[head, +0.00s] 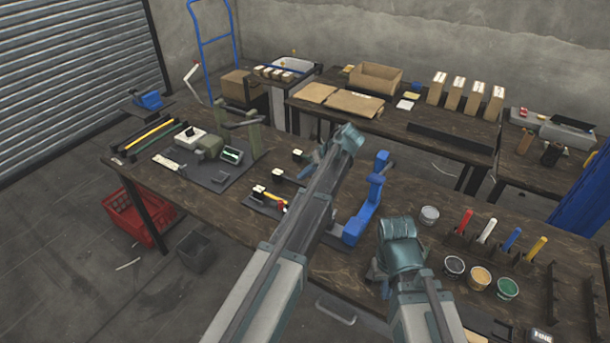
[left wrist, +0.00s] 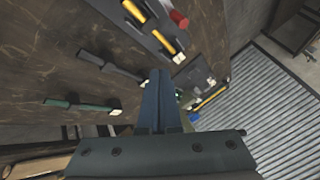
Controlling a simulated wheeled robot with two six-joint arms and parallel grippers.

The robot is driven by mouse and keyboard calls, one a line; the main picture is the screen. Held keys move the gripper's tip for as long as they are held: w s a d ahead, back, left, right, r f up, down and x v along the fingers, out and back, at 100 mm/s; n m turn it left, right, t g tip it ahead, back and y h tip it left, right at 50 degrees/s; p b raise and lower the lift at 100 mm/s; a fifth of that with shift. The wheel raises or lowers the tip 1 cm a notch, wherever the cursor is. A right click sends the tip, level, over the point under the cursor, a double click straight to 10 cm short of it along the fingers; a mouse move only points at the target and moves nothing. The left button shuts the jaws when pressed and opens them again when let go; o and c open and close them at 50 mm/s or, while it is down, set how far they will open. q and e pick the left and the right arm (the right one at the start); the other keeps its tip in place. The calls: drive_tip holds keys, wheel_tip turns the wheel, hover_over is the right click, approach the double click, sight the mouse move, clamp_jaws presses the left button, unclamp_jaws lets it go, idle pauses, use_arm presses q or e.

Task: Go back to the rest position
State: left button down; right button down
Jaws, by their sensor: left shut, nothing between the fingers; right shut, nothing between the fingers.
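My left gripper (left wrist: 160,74) shows in the left wrist view. Its two dark fingers lie side by side, shut, with nothing between them. In that view it is over the dark wooden tabletop (left wrist: 85,55), near a dark bar (left wrist: 108,68) and a green bar (left wrist: 80,106), both with pale ends. I cannot tell its height over the table. In the head view both my arms reach up from the bottom, over the front workbench (head: 330,262).
A blue press (head: 372,195) stands beside my left arm. Paint cups (head: 480,277) and several coloured handles (head: 513,238) are at the right. A mat (head: 222,178) with fixtures is at the left. A back table holds cartons (head: 375,78). A red crate (head: 140,215) is on the floor.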

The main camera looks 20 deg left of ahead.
use_arm(q)
drive_tip(key=s+d+f+m+h, duration=0.1)
drive_tip(key=s+d+m, duration=0.3)
drive_tip(key=s, duration=0.6)
drive_tip(key=s+d+f+m+h, duration=0.2)
drive_tip(key=s+d+m+h, duration=0.1)
drive_tip(key=s+d, duration=0.5)
drive_tip(key=s+d+f+m+h, duration=0.1)
drive_tip(key=s+d+m, duration=0.4)
drive_tip(key=s, duration=0.7)
drive_tip(key=shift+s+d+f+g+h, duration=0.15)
drive_tip(key=shift+s+d+g+h, duration=0.2)
drive_tip(key=shift+d+h, duration=0.35)
